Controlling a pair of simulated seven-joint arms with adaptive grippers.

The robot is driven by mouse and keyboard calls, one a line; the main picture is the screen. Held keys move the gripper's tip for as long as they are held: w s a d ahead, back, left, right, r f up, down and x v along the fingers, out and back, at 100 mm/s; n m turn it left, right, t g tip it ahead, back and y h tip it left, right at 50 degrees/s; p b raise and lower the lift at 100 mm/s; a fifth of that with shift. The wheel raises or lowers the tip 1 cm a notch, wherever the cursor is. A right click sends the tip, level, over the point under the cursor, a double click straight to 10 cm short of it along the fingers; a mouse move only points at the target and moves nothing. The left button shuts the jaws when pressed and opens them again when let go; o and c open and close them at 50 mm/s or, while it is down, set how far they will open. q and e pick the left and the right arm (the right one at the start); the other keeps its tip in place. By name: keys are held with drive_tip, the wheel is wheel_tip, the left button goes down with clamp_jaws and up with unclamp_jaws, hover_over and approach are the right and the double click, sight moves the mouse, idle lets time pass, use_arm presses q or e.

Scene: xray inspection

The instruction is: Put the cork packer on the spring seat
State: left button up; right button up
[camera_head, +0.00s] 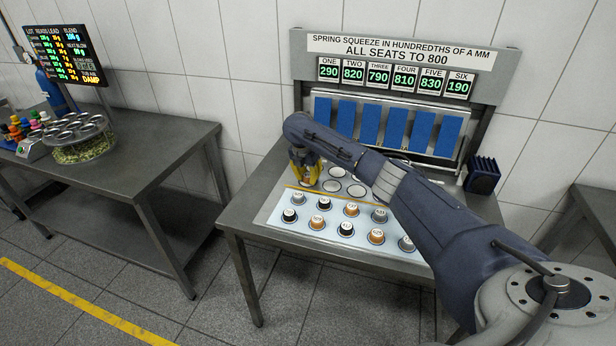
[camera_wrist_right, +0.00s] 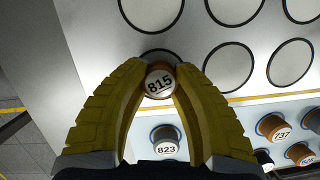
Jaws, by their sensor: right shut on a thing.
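My right gripper (camera_head: 304,178) has yellow fingers and is shut on a brown, cork-coloured packer (camera_wrist_right: 158,84) with a white top marked 815. It holds the packer over the board's left part, by the front-left round seat. In the right wrist view that seat (camera_wrist_right: 152,52) is an outlined white disc, partly hidden behind the packer and fingers. I cannot tell whether the packer touches the board. More white seats (camera_head: 357,190) lie behind and to the right, some hidden by my right arm. My left gripper is not in view.
Several numbered packers in black, grey and brown stand in rows at the board's front, including a grey 823 (camera_wrist_right: 166,140) and a brown 737 (camera_wrist_right: 274,127). Behind, a display panel (camera_head: 398,80) reads ONE 290 to SIX 190 above blue pads (camera_head: 370,124). A dark block (camera_head: 482,174) stands right.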

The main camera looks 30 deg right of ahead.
sight(304, 186)
drive_tip(key=shift+f, duration=0.15)
drive_tip(key=o, duration=0.9)
drive_tip(key=shift+c, duration=0.2)
drive_tip(key=shift+r, duration=0.2)
drive_tip(key=v, duration=1.2)
drive_tip(key=shift+w, duration=0.1)
